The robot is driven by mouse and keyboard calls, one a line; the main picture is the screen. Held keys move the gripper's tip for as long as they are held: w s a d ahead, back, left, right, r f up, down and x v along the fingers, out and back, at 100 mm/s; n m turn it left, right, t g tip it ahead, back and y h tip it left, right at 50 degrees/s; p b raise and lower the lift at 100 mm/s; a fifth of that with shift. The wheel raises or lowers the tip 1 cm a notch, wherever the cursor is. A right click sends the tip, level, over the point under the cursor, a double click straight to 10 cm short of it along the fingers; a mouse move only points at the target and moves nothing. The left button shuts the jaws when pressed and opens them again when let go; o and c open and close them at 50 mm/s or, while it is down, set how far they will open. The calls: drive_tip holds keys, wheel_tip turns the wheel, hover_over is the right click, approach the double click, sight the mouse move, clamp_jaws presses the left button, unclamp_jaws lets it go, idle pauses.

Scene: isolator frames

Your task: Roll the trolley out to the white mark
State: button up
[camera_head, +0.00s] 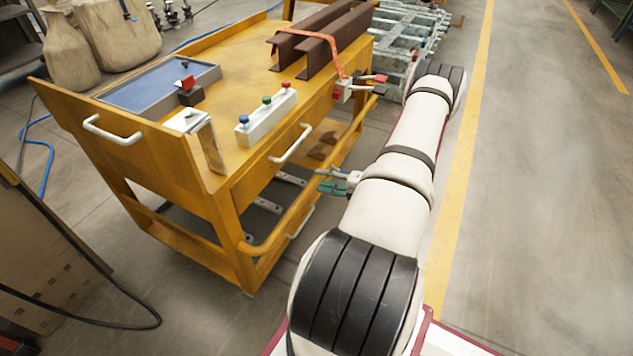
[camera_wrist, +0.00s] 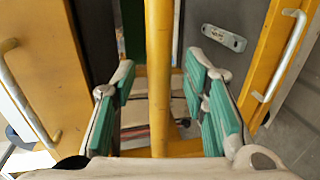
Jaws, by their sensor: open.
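The yellow trolley (camera_head: 200,195) stands left of centre in the head view, with a yellow rail (camera_head: 318,195) along its near right side. My gripper (camera_head: 325,182) is open beside that side, partly hidden behind my arm. In the wrist view a yellow bar (camera_wrist: 158,50) runs between the two green-padded fingers of my gripper (camera_wrist: 160,72), with a gap on both sides. I cannot tell exactly how deep it sits between them. I cannot make out a white mark on the floor in either view.
The trolley carries brown steel beams (camera_head: 328,42) under an orange strap, a blue-lined tray (camera_head: 150,88) and a button box (camera_head: 266,118). Sacks (camera_head: 118,32) stand behind left. A metal rack (camera_head: 400,45) stands beyond. Floor right of the yellow line (camera_head: 462,165) is clear.

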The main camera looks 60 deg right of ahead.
sight(317, 178)
drive_tip(key=shift+b+x, duration=0.35)
drive_tip(key=shift+x, duration=1.4)
drive_tip(key=shift+s, duration=0.1)
clamp_jaws()
